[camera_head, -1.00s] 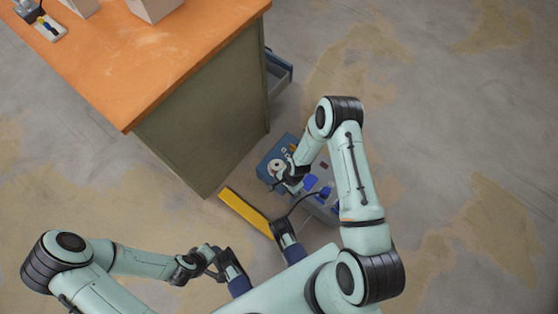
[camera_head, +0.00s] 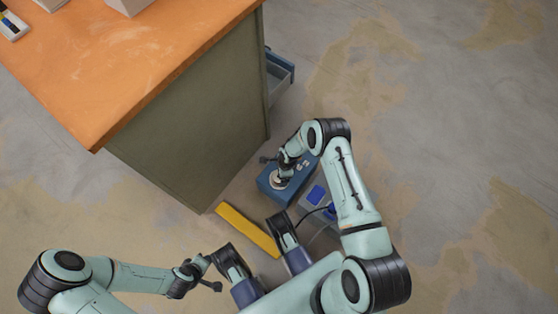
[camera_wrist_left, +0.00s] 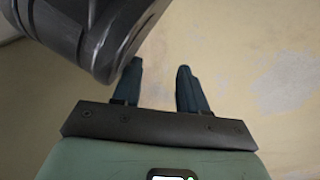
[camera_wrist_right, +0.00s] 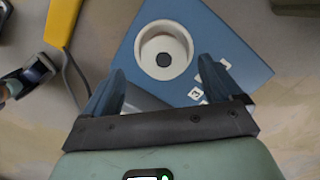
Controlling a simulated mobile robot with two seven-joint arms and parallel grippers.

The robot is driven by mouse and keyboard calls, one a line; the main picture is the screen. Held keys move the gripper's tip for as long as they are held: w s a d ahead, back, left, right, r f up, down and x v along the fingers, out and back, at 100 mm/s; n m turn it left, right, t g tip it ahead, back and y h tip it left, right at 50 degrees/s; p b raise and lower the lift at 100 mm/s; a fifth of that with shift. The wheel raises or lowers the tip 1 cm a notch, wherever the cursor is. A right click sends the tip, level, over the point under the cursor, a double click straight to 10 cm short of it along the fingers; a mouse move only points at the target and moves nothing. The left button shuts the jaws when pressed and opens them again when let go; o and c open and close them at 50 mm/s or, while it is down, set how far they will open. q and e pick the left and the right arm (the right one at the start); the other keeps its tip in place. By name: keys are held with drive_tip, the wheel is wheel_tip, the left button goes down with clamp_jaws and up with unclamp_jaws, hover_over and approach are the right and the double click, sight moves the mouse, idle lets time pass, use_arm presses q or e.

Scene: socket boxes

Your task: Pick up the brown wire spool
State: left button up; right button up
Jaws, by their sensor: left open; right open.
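In the head view the spool (camera_head: 279,180) is partly hidden by my right gripper (camera_head: 283,170), above the blue box (camera_head: 268,188). My right gripper is open in its wrist view (camera_wrist_right: 161,72), its fingers just short of the spool and to either side; no contact shows. My left gripper (camera_head: 211,277) is open and empty over bare floor, its fingers apart in the left wrist view (camera_wrist_left: 159,68).
An orange-topped bench (camera_head: 140,50) with a green side stands at the left, a drawer (camera_head: 280,75) open on its far side. A yellow bar (camera_head: 247,229) lies near the box. A small blue item (camera_head: 316,194) lies near my right arm. Floor at the right is clear.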

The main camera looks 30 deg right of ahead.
drive_tip(key=f, duration=0.1)
drive_tip(key=f+b, duration=0.1)
drive_tip(key=f, duration=0.1)
drive_tip(key=f+b, duration=0.1)
drive_tip(key=f, duration=0.1)
drive_tip(key=shift+w+a, duration=0.2)
drive_tip(key=shift+w, duration=0.15)
drive_tip(key=shift+f, duration=0.1)
drive_tip(key=c, duration=1.2)
use_arm(q)
drive_tip(key=s+f+g, duration=0.1)
drive_tip(key=s+f, duration=0.2)
drive_tip(key=s, duration=0.2)
drive_tip(key=shift+a+f+g, duration=0.3)
drive_tip(key=shift+a+g, duration=0.05)
drive_tip(key=shift+g, duration=0.05)
use_arm(e)
drive_tip(key=shift+c, duration=0.2)
use_arm(q)
drive_tip(key=shift+w, duration=0.1)
